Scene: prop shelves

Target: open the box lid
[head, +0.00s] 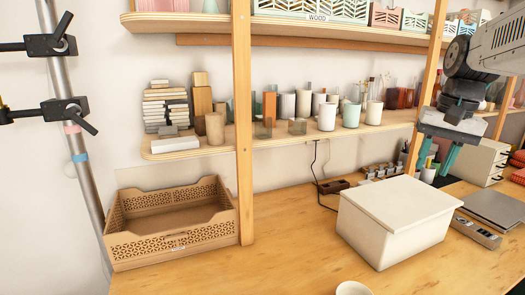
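A cream-white box (385,236) stands on the wooden table at right of centre. Its flat lid (402,203) lies closed on top, with a thin seam along the upper edge. My gripper (431,171) is above and behind the box's right rear side in the picture, pointing down. The box's back side and inside are hidden.
A brown open crate (172,250) stands at left. A shelf (280,136) with cups and blocks runs behind, held by a wooden post (242,120). Grey flat items (495,208) lie right of the box. A white cup (352,288) is at the front edge. Table between crate and box is clear.

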